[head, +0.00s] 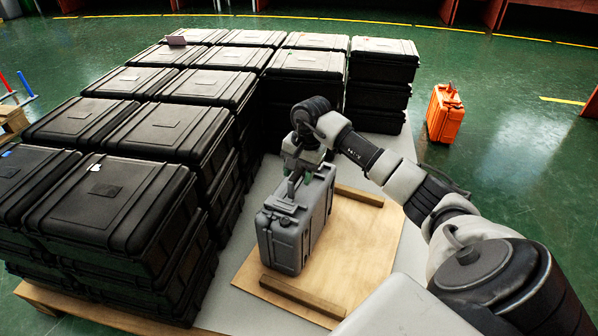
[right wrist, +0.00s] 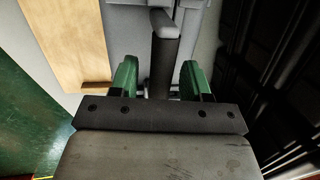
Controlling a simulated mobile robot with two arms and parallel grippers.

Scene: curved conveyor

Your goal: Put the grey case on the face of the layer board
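The grey case (head: 290,238) stands upright at the left side of the wooden layer board (head: 352,252). Whether it rests on the board or hangs just above it, I cannot tell. My right gripper (head: 296,184) is over the top of the case, pointing down. In the right wrist view, the green fingers (right wrist: 158,80) stand apart on either side of the dark handle (right wrist: 164,62) of the case, with a gap visible at the left finger. The layer board also shows in the right wrist view (right wrist: 72,38). My left gripper is not in view.
Stacks of black cases (head: 115,205) fill the left and back of the pale grey sheet (head: 222,300), close to the grey case. Two wooden strips (head: 300,298) lie across the board's ends. An orange case (head: 444,115) stands on the green floor. The board's right part is clear.

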